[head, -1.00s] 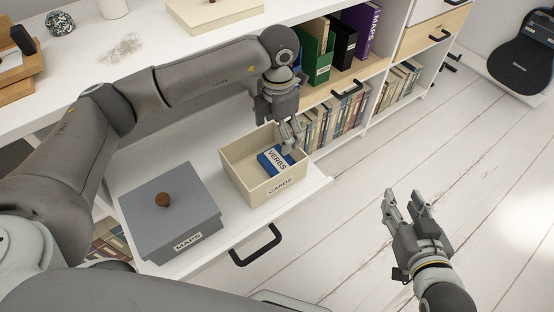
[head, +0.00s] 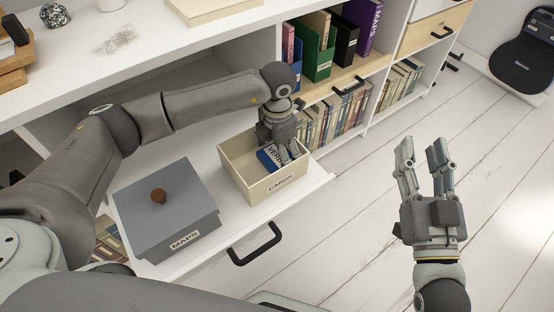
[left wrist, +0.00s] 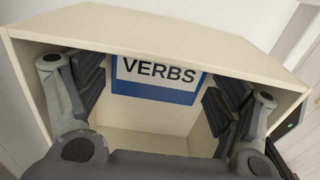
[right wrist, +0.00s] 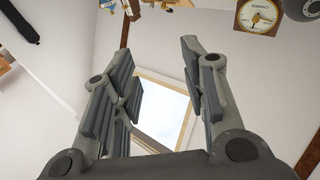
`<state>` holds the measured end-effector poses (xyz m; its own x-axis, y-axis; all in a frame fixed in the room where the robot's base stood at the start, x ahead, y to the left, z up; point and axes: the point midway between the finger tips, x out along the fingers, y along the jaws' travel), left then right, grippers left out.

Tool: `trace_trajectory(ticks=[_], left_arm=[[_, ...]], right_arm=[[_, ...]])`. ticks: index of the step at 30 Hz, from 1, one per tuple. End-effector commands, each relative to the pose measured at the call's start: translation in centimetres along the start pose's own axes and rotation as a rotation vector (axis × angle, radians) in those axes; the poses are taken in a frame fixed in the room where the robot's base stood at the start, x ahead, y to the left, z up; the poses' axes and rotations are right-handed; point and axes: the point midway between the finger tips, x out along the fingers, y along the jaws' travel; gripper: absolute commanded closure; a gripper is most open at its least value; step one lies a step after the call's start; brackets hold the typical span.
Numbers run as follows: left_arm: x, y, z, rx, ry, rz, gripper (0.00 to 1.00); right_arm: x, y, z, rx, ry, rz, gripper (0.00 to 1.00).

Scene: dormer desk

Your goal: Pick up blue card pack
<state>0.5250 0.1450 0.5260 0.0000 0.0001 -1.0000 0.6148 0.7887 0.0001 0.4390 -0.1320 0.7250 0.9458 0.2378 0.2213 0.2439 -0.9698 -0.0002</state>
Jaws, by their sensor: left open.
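The blue card pack (head: 267,159), with a white label reading VERBS, lies inside the cream CARDS box (head: 277,190) in the open drawer. My left gripper (head: 283,158) reaches down into that box and partly hides the pack in the head view. In the left wrist view the pack (left wrist: 158,80) shows between the open fingers, farther in, with a gap on both sides. My right gripper (head: 420,150) is open and empty above the floor at the right. The right wrist view shows its spread fingers (right wrist: 165,85) pointing up toward a skylight.
A grey lidded MAPS box (head: 170,225) stands left of the cream box in the drawer. The drawer's black handle (head: 256,246) sticks out in front. Shelves with books and folders (head: 320,60) are behind.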

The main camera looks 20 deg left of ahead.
Motion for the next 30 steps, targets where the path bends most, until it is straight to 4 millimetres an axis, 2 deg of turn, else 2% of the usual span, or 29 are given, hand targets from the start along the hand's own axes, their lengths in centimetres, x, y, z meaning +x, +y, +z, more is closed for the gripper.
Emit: trace_trajectory(ticks=[6, 13, 21, 30], left_arm=[[1.2, 0.0, 0.0, 0.001, 0.000, -0.001, 0.14], [1.2, 0.0, 0.0, 0.001, 0.000, -0.001, 0.14], [1.2, 0.0, 0.0, 0.001, -0.001, -0.001, 0.48], [1.0, 0.0, 0.0, 0.001, -0.001, 0.000, 0.49]], right_arm=[[0.0, -0.2, -1.6, 0.003, 0.091, -0.005, 0.60], [0.0, -0.2, -1.8, 0.003, 0.097, -0.005, 0.60], [0.0, -0.2, -1.8, 0.003, 0.096, -0.005, 0.60], [0.1, -0.2, -1.7, 0.002, 0.091, -0.004, 0.60]])
